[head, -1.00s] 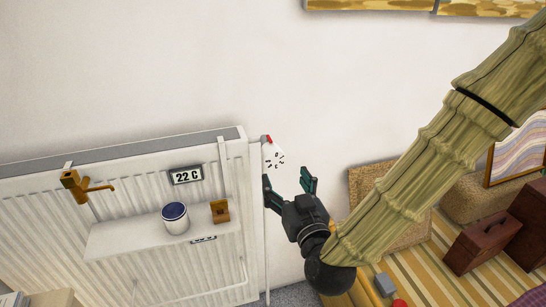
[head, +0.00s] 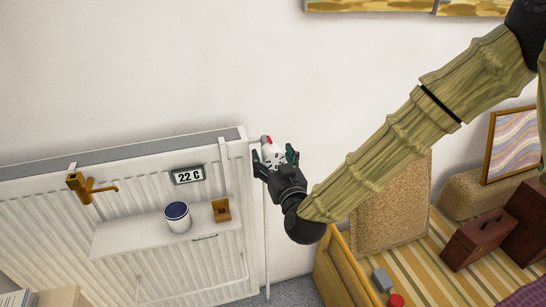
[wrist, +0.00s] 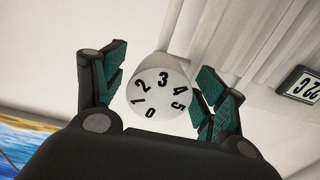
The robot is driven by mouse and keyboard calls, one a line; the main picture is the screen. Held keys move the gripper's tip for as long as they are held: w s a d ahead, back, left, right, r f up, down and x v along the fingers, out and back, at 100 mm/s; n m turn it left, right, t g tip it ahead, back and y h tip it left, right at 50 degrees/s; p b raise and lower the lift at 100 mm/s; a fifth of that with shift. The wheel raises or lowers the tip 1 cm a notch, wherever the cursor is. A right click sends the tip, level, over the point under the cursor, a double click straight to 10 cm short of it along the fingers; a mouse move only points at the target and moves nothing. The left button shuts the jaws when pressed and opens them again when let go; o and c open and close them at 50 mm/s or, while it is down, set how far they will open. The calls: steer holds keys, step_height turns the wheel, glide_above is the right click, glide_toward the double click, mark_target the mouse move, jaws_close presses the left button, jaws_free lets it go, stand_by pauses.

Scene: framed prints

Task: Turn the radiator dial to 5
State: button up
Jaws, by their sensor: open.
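The radiator dial (wrist: 160,92) is a white round knob with black numbers 0 to 5, seen face-on in the wrist view. In the head view the dial (head: 271,151) sits at the radiator's upper right corner, with a red mark by its top. My gripper (head: 275,158) is open, with its two dark, green-padded fingers on either side of the dial. In the wrist view my gripper (wrist: 160,88) has a gap beside the left finger; the right finger is close to the dial's edge, and I cannot tell whether it touches. No pointer mark is readable.
The white radiator (head: 60,170) has a shelf (head: 140,237) with a blue-lidded white pot (head: 178,217) and a small wooden item (head: 221,210).

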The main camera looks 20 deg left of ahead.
steer(key=c, duration=1)
steer(key=shift+c, duration=0.2)
steer(key=m+b, duration=0.2)
steer(key=m, duration=0.1)
steer(key=shift+f, duration=0.1)
steer(key=shift+m+b, duration=0.7)
steer(key=shift+m, duration=0.8)
steer(key=o, duration=1)
